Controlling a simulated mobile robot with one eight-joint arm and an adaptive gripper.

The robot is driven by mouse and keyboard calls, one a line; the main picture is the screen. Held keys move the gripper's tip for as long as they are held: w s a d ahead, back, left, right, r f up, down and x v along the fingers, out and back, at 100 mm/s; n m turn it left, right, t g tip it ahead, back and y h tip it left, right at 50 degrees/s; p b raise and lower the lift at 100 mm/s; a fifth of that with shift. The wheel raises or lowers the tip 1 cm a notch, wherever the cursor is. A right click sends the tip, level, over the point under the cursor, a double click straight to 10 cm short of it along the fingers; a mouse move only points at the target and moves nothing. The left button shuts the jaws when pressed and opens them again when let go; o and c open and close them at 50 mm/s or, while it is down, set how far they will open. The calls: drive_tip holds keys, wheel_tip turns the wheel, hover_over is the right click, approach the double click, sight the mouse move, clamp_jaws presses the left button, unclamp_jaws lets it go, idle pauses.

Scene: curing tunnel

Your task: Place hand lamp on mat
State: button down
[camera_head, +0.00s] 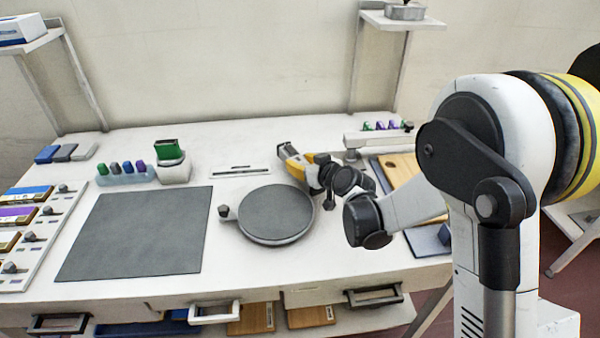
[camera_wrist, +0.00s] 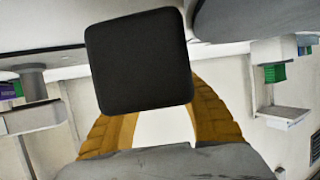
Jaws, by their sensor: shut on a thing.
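The hand lamp shows in the wrist view as a dark, rounded square block (camera_wrist: 138,62) at the ends of my gripper's yellow fingers. My gripper (camera_head: 312,163) is shut on it; the block hides the fingertips in the wrist view. The flat dark grey square mat (camera_head: 135,235) lies on the bench to the left, clear of objects. Gripper and lamp are apart from the mat, to its right.
The round grey plate (camera_head: 275,213) stands between my gripper and the mat. A rack of coloured pieces (camera_head: 125,178) and a white holder with a green block (camera_head: 173,165) stand behind the mat. A panel with coloured boxes (camera_head: 35,225) is at far left. Shelf posts rise behind.

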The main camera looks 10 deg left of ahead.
wheel_tip(320, 180, down, 3)
drive_tip(key=shift+r+b, duration=0.1)
drive_tip(key=shift+b, duration=0.5)
drive_tip(key=shift+r, duration=0.1)
drive_tip(key=c, duration=0.9)
unclamp_jaws()
drive_tip(key=p+v, duration=0.4)
drive_tip(key=v, duration=0.8)
drive_tip(key=shift+r+p, duration=0.15)
drive_tip(key=shift+p, duration=0.2)
